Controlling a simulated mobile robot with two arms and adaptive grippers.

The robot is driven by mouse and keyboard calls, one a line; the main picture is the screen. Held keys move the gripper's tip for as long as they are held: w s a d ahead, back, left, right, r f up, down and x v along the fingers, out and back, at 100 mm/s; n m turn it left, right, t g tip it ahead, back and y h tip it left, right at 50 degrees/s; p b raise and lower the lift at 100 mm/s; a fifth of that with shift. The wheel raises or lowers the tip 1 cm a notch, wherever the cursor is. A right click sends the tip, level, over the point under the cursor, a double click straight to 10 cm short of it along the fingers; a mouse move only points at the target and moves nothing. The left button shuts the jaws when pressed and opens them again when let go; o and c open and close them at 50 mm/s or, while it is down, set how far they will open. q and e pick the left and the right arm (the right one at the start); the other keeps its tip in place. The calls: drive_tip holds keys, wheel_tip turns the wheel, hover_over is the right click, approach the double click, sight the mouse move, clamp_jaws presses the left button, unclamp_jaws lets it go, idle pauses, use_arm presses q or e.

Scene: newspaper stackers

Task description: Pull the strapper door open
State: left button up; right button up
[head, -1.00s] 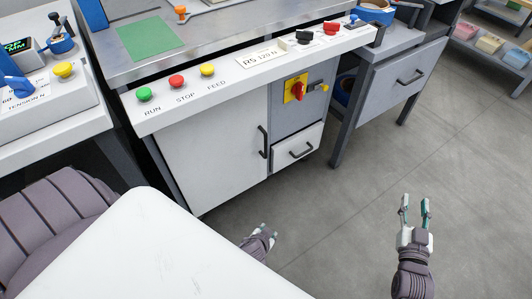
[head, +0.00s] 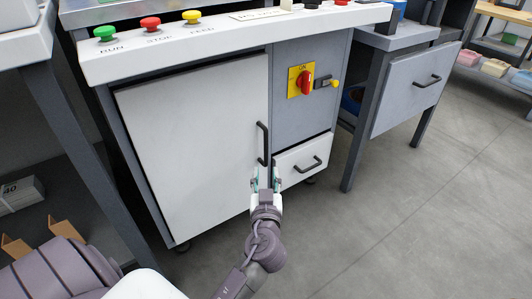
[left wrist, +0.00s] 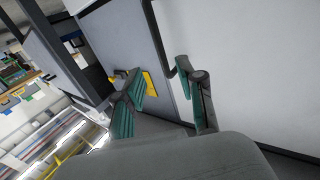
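The strapper door (head: 200,140) is a white panel on the cabinet front and looks shut. Its black vertical bar handle (head: 262,143) is near the door's right edge. My left gripper (head: 266,176) is open and empty, just below the lower end of the handle in the head view. In the left wrist view, the two teal-padded fingers (left wrist: 158,80) are spread. The dark handle (left wrist: 158,38) runs down toward the gap between the fingertips, with its lower end close to the right finger; I cannot tell whether they touch. My right gripper is not in view.
A small white drawer (head: 303,160) with a black handle is right of the door. Above it is a yellow plate with a red rotary switch (head: 304,83). Green, red and yellow buttons (head: 150,23) line the top ledge. Grey floor (head: 400,230) is clear at right.

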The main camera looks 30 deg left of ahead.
sight(266, 149)
use_arm(q)
drive_tip(key=b+x, duration=0.2)
drive_tip(key=x, duration=1)
clamp_jaws()
